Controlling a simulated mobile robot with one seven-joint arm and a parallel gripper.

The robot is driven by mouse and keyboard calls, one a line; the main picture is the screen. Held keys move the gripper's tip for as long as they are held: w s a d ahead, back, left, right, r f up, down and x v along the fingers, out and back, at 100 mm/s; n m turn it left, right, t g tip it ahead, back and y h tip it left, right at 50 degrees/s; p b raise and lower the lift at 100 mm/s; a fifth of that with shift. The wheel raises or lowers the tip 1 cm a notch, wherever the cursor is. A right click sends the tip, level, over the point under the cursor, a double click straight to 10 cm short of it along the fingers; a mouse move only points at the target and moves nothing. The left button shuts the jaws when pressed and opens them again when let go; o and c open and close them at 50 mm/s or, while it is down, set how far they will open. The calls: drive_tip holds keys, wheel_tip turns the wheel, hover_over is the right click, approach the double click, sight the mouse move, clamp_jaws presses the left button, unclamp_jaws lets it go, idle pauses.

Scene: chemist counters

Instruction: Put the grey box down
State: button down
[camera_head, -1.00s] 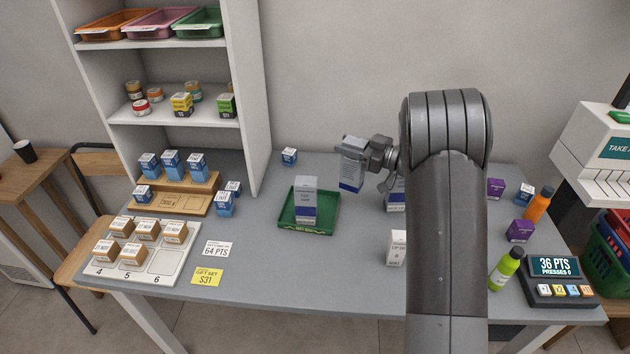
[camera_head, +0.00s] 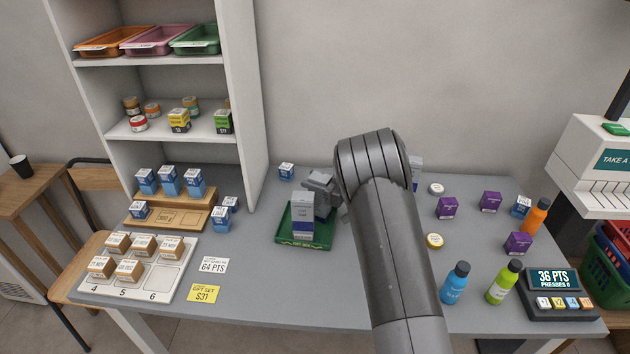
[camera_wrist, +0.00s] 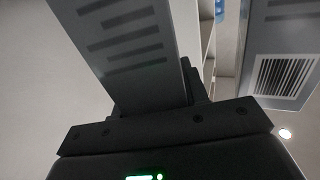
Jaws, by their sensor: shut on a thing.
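My gripper (camera_head: 322,186) is at the back right of the green tray (camera_head: 287,238) on the counter, just behind a box standing there. It is shut on the grey box (camera_wrist: 128,42), whose face with dark printed bars fills the upper left of the wrist view. In the head view the held box is mostly hidden, so I cannot tell whether it touches the tray. The standing box (camera_head: 302,212), grey-white with a dark blue band, is upright in the tray.
A similar box (camera_head: 416,172) shows partly behind my arm. Purple boxes (camera_head: 447,208), a blue bottle (camera_head: 455,284) and a green bottle (camera_head: 503,282) stand to the right. A wooden stand (camera_head: 150,220) and white numbered board (camera_head: 165,282) lie left. Counter in front of the tray is clear.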

drive_tip(key=shift+f, duration=0.15)
drive_tip(key=c, duration=0.8)
unclamp_jaws()
drive_tip(key=shift+c, duration=0.2)
drive_tip(key=shift+r, duration=0.2)
drive_tip(key=v, duration=0.7)
drive_tip(key=shift+d, duration=0.25)
drive_tip(key=shift+s, duration=0.1)
